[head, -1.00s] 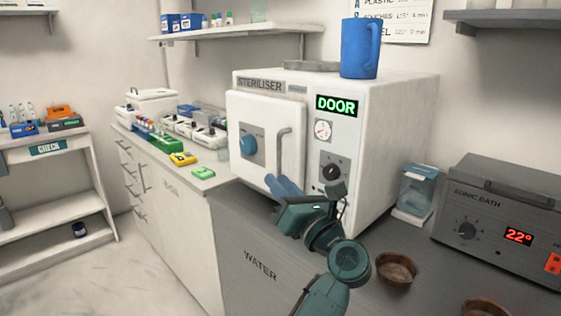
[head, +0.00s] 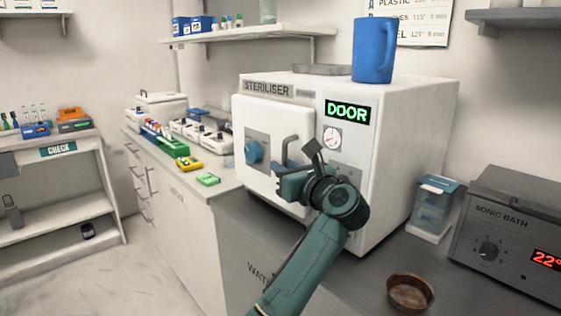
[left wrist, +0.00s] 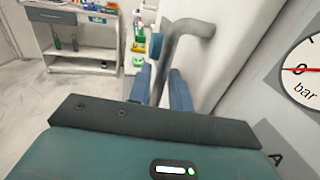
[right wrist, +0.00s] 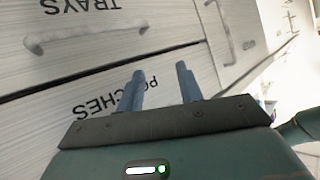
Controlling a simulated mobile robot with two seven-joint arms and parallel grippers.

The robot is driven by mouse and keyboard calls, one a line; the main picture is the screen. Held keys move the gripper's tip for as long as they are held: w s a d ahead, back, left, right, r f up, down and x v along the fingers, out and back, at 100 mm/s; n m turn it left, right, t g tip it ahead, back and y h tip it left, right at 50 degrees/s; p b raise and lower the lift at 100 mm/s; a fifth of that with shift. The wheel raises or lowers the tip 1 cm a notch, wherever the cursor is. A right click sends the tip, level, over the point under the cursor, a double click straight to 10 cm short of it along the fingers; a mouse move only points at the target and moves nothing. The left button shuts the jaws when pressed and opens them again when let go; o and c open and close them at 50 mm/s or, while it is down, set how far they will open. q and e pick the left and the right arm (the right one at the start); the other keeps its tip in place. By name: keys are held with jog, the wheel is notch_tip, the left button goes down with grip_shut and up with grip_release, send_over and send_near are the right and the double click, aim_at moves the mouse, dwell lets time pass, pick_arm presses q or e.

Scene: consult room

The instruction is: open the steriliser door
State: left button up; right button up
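The white steriliser (head: 400,140) stands on the grey counter with a lit "DOOR" display. Its door (head: 270,115) looks closed and has a blue knob (head: 253,151) and a grey bar handle (head: 292,143). My left gripper (head: 283,178) is at the lower part of the handle. In the left wrist view the handle (left wrist: 187,28) passes between the two blue fingers (left wrist: 161,85), which appear shut on it. My right gripper (right wrist: 160,75) is open and empty in the right wrist view, in front of drawer fronts labelled TRAYS and POUCHES; it is out of the head view.
A blue jug (head: 373,50) and a shallow tray (head: 322,69) sit on the steriliser. To its right are a clear container (head: 436,205), a sonic bath (head: 515,225) and a brown bowl (head: 411,291). Several small items line the left counter, including a yellow one (head: 189,163).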

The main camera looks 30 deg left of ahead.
pick_arm(q)
jog(key=shift+x, duration=1.1)
grip_shut()
